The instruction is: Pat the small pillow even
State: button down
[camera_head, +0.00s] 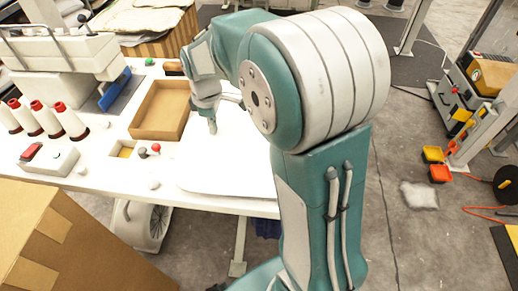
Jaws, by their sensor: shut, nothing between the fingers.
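A flat white piece (225,168) with a rounded corner lies on the white table, partly hidden behind my arm. It may be the small pillow or a board or cloth under it; white on white, I cannot tell which. My gripper (212,127) is shut and empty, pointing down at the far left part of this white area, just right of the brown open box. I cannot tell whether its tips touch the surface. My arm hides the right side of the white area.
The shallow brown box (163,135) stands on the table (95,195) left of my gripper. A sewing machine (65,55), several red-topped thread cones (45,118) and a small red-switch box (48,158) are farther left. A cardboard carton (75,240) stands in front. Grey floor (405,140) lies right.

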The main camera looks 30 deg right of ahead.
jog(key=shift+d+r, duration=0.15)
notch_tip(320, 180, up, 4)
jog(key=shift+r, duration=0.1)
dwell(0.5)
jog(key=shift+f, duration=2.3)
jog(key=shift+r, duration=2.3)
notch_tip(320, 180, up, 5)
